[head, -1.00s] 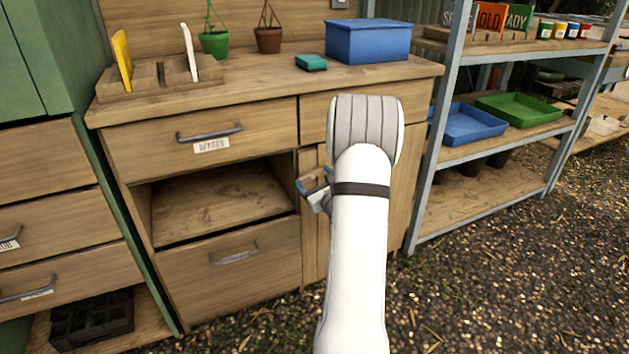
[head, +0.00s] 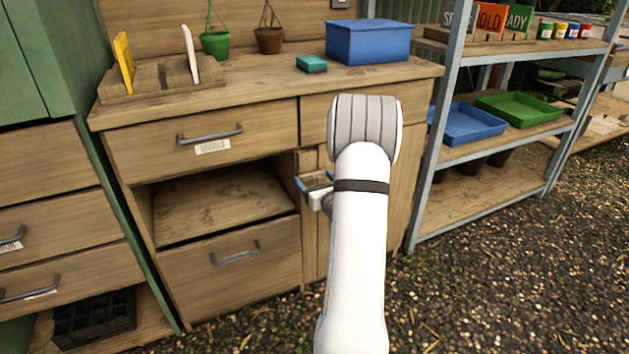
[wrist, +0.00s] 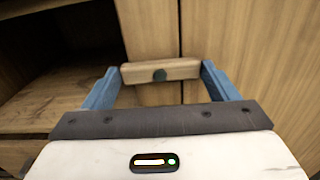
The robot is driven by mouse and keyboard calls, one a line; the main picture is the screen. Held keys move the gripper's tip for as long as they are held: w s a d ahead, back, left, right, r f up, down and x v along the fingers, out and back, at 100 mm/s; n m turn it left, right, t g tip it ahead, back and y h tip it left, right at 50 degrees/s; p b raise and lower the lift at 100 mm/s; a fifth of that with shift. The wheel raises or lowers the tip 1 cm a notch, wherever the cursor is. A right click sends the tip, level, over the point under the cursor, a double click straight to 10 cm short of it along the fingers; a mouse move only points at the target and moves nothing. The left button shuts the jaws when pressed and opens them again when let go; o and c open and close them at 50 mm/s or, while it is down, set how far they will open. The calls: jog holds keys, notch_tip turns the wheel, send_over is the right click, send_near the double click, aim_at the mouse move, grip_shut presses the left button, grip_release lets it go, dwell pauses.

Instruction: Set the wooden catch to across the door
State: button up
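The wooden catch (wrist: 160,72) is a short pale bar with a dark round pivot at its middle. In the wrist view it lies nearly level, its right part crossing the upright seam at the edge of the cupboard door (wrist: 245,45). My gripper (wrist: 160,74) has its two blue fingers at the catch's two ends, with no clear gap between finger and wood. In the head view my gripper (head: 314,187) is in front of the bench, left of my white arm, at the narrow upright beside the door (head: 398,190). I cannot make out the catch there.
An open compartment (head: 222,205) is left of the catch, between a drawer (head: 255,140) above and another (head: 235,280) below. The bench top holds a blue box (head: 368,42), a green sponge-like block (head: 311,63) and pots. A metal shelf rack (head: 440,150) stands at the right.

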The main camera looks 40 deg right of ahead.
jog(key=o, duration=0.4)
jog(key=p+v, duration=0.2)
jog(key=v, duration=0.5)
jog(key=shift+s, duration=0.4)
